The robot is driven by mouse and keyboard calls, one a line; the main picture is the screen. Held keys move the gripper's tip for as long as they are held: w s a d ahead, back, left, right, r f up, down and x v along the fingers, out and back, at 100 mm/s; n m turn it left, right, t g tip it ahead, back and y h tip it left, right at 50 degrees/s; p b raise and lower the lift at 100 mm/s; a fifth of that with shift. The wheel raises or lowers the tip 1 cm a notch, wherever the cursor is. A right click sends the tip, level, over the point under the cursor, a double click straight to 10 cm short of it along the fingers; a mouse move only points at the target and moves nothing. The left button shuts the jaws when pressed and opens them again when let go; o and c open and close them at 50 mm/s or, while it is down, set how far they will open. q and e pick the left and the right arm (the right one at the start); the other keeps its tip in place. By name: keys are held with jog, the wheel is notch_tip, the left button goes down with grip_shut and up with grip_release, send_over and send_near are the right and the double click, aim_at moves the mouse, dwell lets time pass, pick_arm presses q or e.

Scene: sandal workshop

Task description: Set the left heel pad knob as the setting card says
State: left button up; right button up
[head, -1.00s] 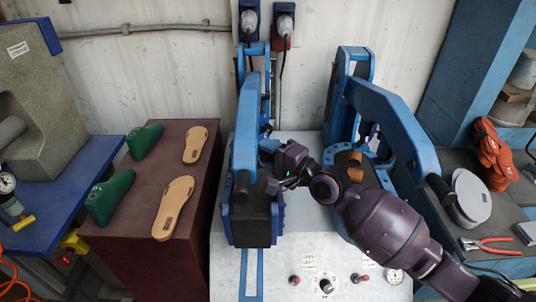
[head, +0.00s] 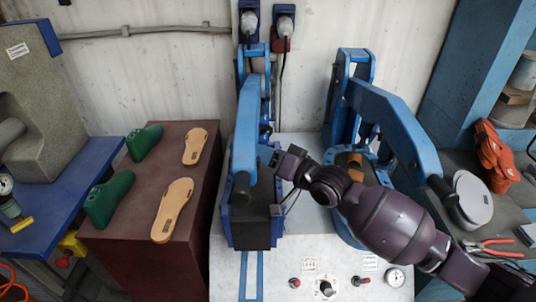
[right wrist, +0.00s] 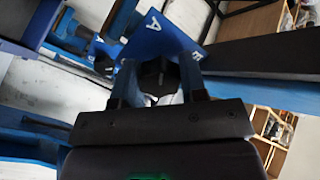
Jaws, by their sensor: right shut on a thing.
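The left press (head: 246,125) is blue, with a dark pad block (head: 256,232) low at its front. My right gripper (head: 277,165) reaches in from the right at this press's right side. In the right wrist view, its fingers (right wrist: 158,85) are shut on a dark knob (right wrist: 155,73). Behind the knob is a blue plate (right wrist: 165,38) with a white letter A and part of another letter. The knob's pointing direction is not clear. Small white labels (head: 309,264) on the front panel are too small to read. My left gripper is not in view.
A second blue press (head: 385,115) stands close on the right, behind my arm. The front panel carries red and black knobs (head: 326,288) and a gauge (head: 395,277). Tan soles (head: 172,210) and green lasts (head: 110,198) lie on a maroon stand (head: 150,255) at the left.

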jog(key=shift+n, duration=1)
jog(key=o, duration=0.9)
jog(key=shift+o, duration=0.2)
jog(key=v, duration=1.1)
